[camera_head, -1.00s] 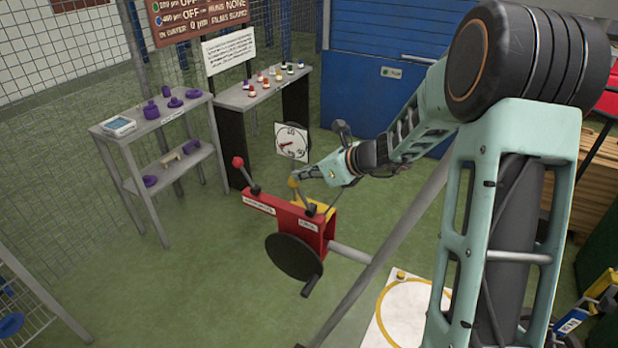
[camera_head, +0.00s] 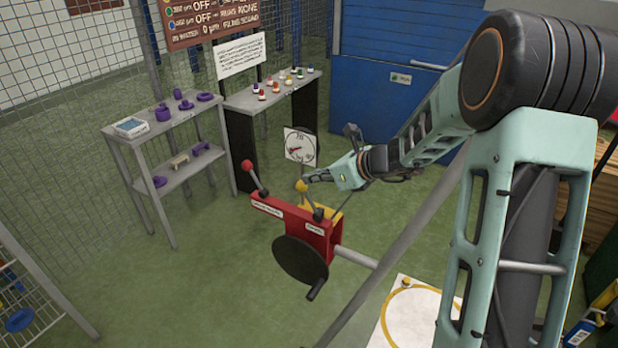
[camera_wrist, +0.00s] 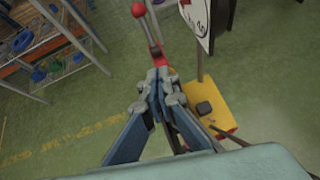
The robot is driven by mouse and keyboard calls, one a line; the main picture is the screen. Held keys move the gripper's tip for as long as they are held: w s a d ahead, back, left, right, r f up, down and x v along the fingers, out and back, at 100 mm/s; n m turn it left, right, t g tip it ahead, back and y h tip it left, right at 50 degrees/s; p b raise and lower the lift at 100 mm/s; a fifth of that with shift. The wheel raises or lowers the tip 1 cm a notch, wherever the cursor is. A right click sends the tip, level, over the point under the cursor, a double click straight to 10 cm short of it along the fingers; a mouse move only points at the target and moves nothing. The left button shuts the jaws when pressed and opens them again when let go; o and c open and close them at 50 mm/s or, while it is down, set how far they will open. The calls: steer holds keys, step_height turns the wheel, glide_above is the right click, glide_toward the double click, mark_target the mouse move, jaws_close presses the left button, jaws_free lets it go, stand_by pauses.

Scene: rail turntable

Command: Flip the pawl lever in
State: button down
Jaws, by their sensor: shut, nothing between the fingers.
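A red box (camera_head: 290,221) carries two levers side by side. The left lever has a red knob (camera_head: 246,164) and the right lever has a yellow knob (camera_head: 301,185). Each lever has a small white label below it, too small to read surely. Both levers lean up and to the left in the head view. My gripper (camera_head: 309,178) is shut and empty, with its tips right beside the yellow knob; I cannot tell whether they touch. In the wrist view my shut fingers (camera_wrist: 160,82) hide the yellow knob, and the red knob (camera_wrist: 138,10) shows beyond them.
A black hand wheel (camera_head: 301,260) is on the box's front, and a grey shaft (camera_head: 356,257) runs out to the right. A dial (camera_head: 299,146) stands behind the levers. Shelves (camera_head: 165,136) stand at the left.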

steer(key=s+d+r+p, duration=0.1)
steer(key=s+d+r, duration=0.1)
steer(key=r, duration=0.9)
steer(key=shift+s, duration=0.7)
steer(key=shift+d, duration=0.1)
